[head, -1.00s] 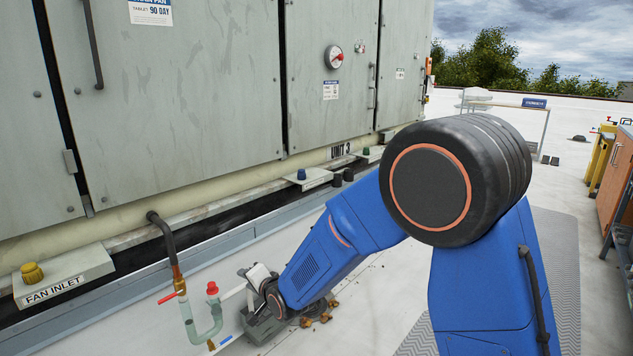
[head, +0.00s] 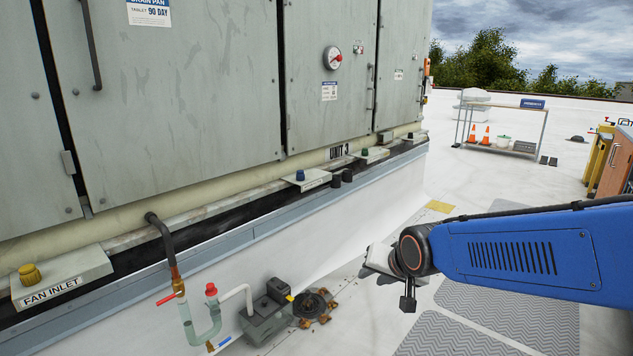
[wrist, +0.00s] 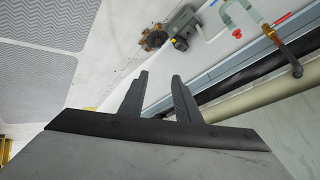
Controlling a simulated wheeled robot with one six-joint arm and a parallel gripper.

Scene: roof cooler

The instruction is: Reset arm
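My arm reaches in from the right in the head view, and my gripper (head: 378,266) hangs over the white roof, away from the unit's wall. In the wrist view the two dark fingers of my gripper (wrist: 160,88) stand apart with nothing between them. The gripper is open and empty. In the head view the fingertips are small and partly hidden by the wrist.
The grey Unit 3 cabinet (head: 225,85) fills the left. Below it are a trap pipe (head: 204,320), a small grey pump box (head: 266,312) and a round drain (head: 312,304) with debris. Grey mats (head: 455,338) lie below my arm. A cart (head: 505,127) stands far back.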

